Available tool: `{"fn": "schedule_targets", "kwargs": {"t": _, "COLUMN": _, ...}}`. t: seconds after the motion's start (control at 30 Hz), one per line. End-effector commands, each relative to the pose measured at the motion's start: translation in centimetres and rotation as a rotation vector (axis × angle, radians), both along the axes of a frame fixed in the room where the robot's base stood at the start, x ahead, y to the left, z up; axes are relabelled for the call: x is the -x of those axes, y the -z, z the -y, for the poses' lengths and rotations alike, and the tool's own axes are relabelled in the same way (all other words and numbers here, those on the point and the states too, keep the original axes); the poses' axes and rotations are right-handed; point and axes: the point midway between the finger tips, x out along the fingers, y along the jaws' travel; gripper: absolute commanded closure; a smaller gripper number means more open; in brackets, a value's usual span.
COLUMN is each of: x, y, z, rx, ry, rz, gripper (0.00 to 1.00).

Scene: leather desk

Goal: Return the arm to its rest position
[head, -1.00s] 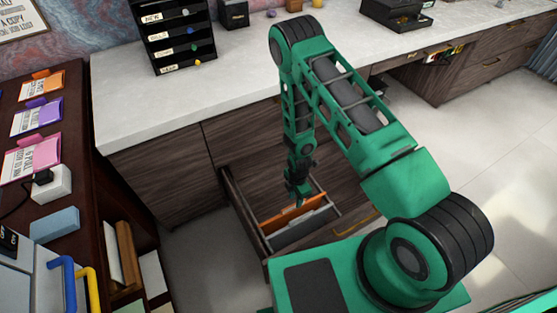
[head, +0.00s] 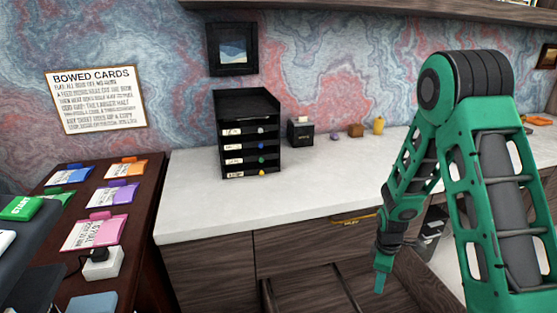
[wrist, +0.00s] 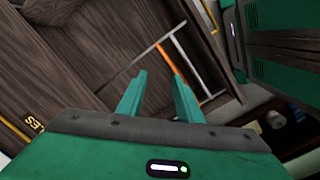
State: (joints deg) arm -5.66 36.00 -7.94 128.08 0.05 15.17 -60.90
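My green arm stands at the right of the head view, with the elbow high and the forearm hanging down. My gripper (head: 380,284) points down in front of the cabinet, above the open drawer area. In the wrist view my gripper (wrist: 161,80) has its two green fingers apart, with nothing between them. Beyond the fingers is the open drawer (wrist: 137,70), with an orange folder (wrist: 167,57) and a pale divider (wrist: 192,66) at its far side.
A white counter (head: 200,205) runs along the wall, with a black tray stack (head: 249,135) and a small black box (head: 300,131) on it. A dark side desk (head: 140,215) with coloured cards is at the left. The open drawer (head: 310,290) juts out below the counter.

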Motion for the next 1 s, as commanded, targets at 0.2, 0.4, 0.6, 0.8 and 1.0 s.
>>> {"fn": "schedule_targets", "kwargs": {"t": 0.2, "x": 2.5, "y": -7.9, "z": 3.4, "rx": 0.01, "ry": 0.27, "rz": 0.024, "gripper": 0.67}}
{"fn": "schedule_targets", "kwargs": {"t": 0.4, "x": 6.1, "y": -14.1, "z": 5.9, "rx": 0.012, "ry": 0.52, "rz": 0.04, "gripper": 0.67}}
{"fn": "schedule_targets", "kwargs": {"t": 0.6, "x": 10.7, "y": -19.4, "z": 7.8, "rx": 0.006, "ry": 0.772, "rz": 0.053, "gripper": 0.67}}
{"fn": "schedule_targets", "kwargs": {"t": 0.8, "x": 16.0, "y": -23.7, "z": 8.9, "rx": -0.009, "ry": 1.025, "rz": 0.062, "gripper": 0.67}}
{"fn": "schedule_targets", "kwargs": {"t": 1.0, "x": 21.7, "y": -26.9, "z": 9.2, "rx": -0.032, "ry": 1.276, "rz": 0.066, "gripper": 0.67}}
